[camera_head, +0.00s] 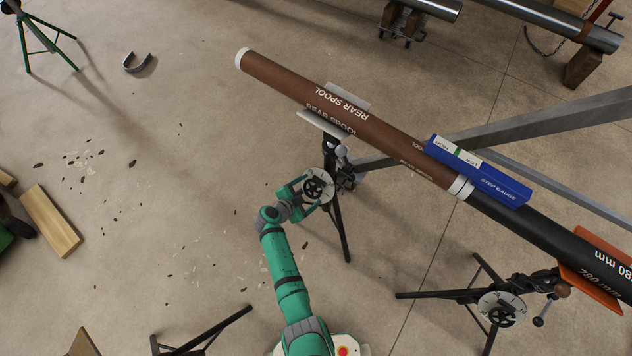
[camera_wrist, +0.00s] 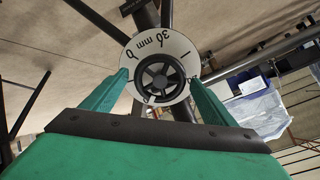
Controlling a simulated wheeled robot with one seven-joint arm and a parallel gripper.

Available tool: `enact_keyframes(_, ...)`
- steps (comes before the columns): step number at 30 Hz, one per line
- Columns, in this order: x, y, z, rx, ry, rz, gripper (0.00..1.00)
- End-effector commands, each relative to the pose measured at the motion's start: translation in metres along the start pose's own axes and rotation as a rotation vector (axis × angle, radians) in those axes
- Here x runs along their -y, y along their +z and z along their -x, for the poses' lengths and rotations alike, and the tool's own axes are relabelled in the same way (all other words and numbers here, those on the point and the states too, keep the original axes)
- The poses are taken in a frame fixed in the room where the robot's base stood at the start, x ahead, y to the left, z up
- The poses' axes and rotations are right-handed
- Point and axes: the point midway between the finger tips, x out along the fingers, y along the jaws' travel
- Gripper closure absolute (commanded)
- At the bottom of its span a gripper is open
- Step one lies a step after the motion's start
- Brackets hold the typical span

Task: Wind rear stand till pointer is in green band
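The rear stand (camera_head: 339,222) is a dark tripod under the brown rear spool (camera_head: 285,82). Its small black handwheel (camera_wrist: 160,76) sits in front of a white dial (camera_wrist: 180,50) marked in mm. My gripper (camera_head: 312,188) is at this wheel. In the wrist view my gripper's green fingers (camera_wrist: 158,80) are spread to either side of the wheel, with no clear contact on its rim. A blue step gauge (camera_head: 505,186) lies across the joint between the spool and the black pipe. Its white scale has a green band (camera_head: 458,151); the pointer is too small to make out.
The black pipe (camera_head: 535,222) rests on an orange-topped front stand (camera_head: 500,308) with its own dial. A grey beam (camera_head: 550,115) runs behind the joint. A wooden block (camera_head: 50,222) and a curved metal piece (camera_head: 138,66) lie left. Floor left of my arm is mostly clear.

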Motion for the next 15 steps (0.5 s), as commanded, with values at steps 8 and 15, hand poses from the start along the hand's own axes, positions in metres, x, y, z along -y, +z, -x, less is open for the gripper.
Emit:
enact_keyframes(8, 0.0, 0.0, 0.012, 0.0, -0.001, 0.0, 0.2)
enact_keyframes(15, 0.0, 0.0, 0.037, 0.001, -0.001, 0.001, 0.2)
